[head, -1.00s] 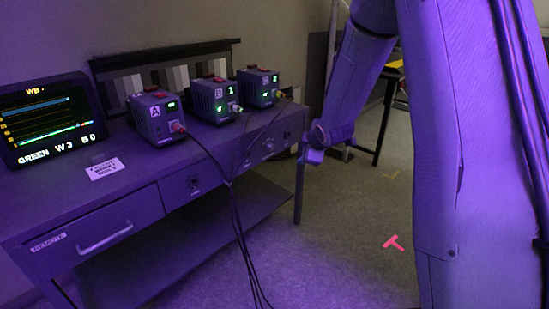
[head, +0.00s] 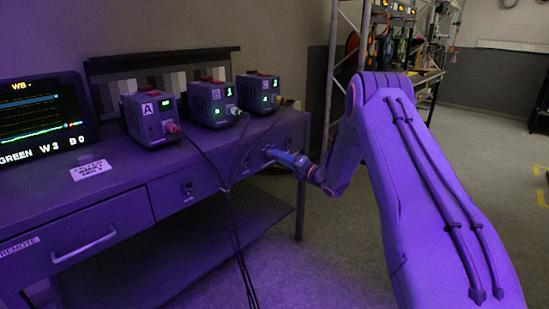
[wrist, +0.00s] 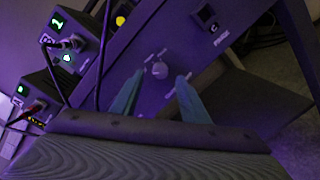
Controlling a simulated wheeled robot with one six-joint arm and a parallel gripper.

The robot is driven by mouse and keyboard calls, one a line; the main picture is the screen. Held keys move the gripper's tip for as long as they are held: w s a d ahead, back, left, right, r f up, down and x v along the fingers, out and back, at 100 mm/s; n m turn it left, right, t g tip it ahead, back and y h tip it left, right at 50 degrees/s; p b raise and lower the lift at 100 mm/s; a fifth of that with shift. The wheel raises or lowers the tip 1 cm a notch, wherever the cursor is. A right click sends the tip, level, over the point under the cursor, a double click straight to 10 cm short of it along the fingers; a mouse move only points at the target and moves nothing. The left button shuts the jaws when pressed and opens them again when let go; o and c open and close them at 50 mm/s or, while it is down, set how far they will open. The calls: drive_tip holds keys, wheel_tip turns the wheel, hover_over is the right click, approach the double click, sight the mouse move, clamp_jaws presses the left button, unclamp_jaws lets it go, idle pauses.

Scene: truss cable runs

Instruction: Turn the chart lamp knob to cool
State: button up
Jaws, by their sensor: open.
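The knob (wrist: 160,69) is a small pale round cap on the desk's front panel, with short pale marks around it, in the wrist view. Its labels are too small to read, so I cannot tell its setting. My gripper (wrist: 161,79) is open, its two teal fingers pointing at the panel, one on each side of the knob in the picture. I cannot tell whether they touch it. In the head view my gripper (head: 273,154) is at the right part of the desk front, and the knob is hard to make out there.
The desk (head: 130,215) carries a monitor (head: 40,120) and grey boxes marked A (head: 150,120), B (head: 212,103) and a third (head: 259,93). Dark cables (head: 228,205) hang down the desk front left of my gripper. A small switch plate (wrist: 207,12) sits near the knob. Floor at right is clear.

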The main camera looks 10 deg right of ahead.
drive_tip(key=shift+x, duration=2.2)
drive_tip(key=shift+c, duration=0.2)
clamp_jaws()
